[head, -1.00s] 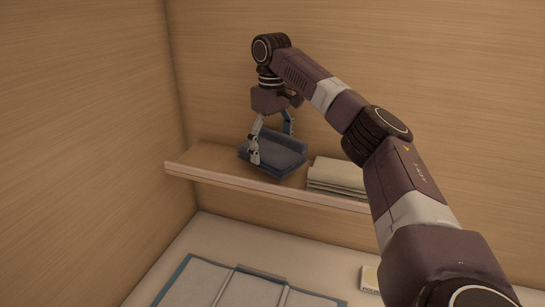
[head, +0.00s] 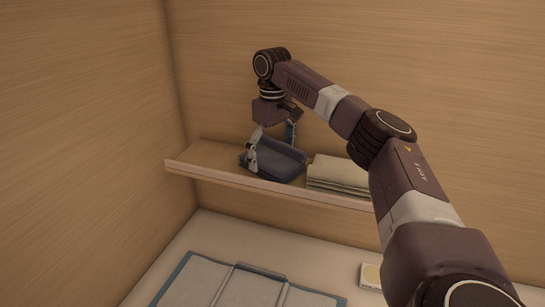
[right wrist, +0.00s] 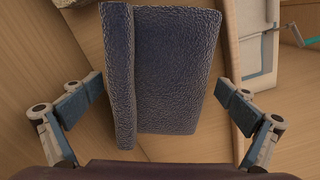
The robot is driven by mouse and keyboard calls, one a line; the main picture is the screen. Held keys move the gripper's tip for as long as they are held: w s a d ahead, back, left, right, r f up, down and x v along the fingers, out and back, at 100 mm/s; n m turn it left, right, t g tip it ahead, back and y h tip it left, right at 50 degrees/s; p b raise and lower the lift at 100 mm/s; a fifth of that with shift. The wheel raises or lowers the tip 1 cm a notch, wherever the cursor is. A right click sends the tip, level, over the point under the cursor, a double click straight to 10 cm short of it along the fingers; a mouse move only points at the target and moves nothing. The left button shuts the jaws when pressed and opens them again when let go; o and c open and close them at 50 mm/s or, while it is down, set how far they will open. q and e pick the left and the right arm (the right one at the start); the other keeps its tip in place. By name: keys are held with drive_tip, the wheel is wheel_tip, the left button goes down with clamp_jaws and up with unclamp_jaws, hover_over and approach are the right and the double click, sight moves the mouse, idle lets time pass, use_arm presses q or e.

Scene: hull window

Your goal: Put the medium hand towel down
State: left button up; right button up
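The medium hand towel, a folded dark blue cloth (head: 279,162), lies on the wooden wall shelf (head: 215,174), left of a beige folded stack. It fills the middle of the right wrist view (right wrist: 170,70), with a thick fold along its left side. My right gripper (head: 272,148) is over the towel from above, one finger on each side of it. In the right wrist view the fingers (right wrist: 158,102) are spread, with a narrow gap between each pad and the towel. My left gripper is not in view.
The beige folded stack (head: 338,173) sits close to the right of the towel. The shelf's left end is bare. Below are a pale counter (head: 190,240), a grey sectioned mat with blue edging (head: 195,283) and a small pale box (head: 371,275), partly behind my arm.

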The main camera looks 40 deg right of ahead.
sight(272, 157)
drive_tip(key=shift+r, duration=0.3)
wheel_tip(272, 157, up, 5)
drive_tip(key=shift+r+b, duration=0.1)
drive_tip(key=shift+b, duration=0.8)
wheel_tip(272, 157, up, 6)
drive_tip(key=p, duration=0.1)
drive_tip(key=shift+r+p, duration=0.25)
drive_tip(key=shift+p, duration=0.1)
drive_tip(key=shift+f, duration=0.1)
